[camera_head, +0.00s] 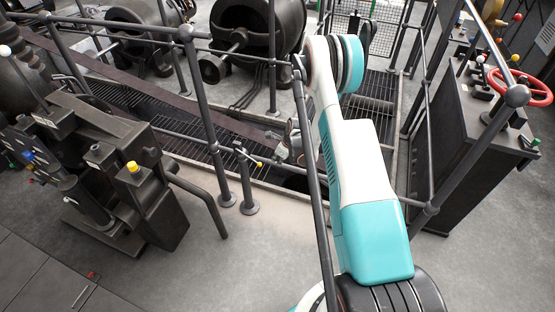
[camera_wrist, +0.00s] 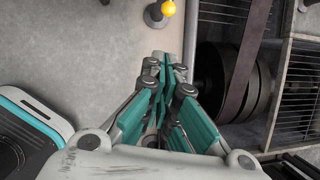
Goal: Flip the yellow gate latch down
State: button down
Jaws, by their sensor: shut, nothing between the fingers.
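The yellow gate latch knob (camera_head: 258,163) sits at the end of a short dark lever on a railing post, left of my gripper. In the wrist view the yellow knob (camera_wrist: 168,8) shows at the top edge, beyond my fingertips and apart from them. My gripper (camera_head: 283,149) is small in the head view, close to the right of the knob. In the wrist view my gripper (camera_wrist: 165,64) is shut and empty, its teal-padded fingers together. Part of the latch lies outside the wrist view.
Dark railing posts (camera_head: 207,120) and rails stand around the grated pit (camera_head: 185,146). A belt (camera_wrist: 245,60) and dark pulleys (camera_wrist: 222,80) lie right of my fingers. A lever machine (camera_head: 100,160) stands left; a red handwheel (camera_head: 525,87) is at right.

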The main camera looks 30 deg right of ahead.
jog(key=w+a+f+b, duration=0.2)
jog(key=w+f+b, duration=0.2)
jog(key=f, duration=0.4)
jog(key=shift+w+a, duration=0.2)
jog(key=shift+w, duration=0.65)
jog(key=x, duration=0.4)
jog(key=shift+s+a, duration=0.1)
jog(key=shift+a, duration=0.15)
jog(key=shift+r, duration=0.1)
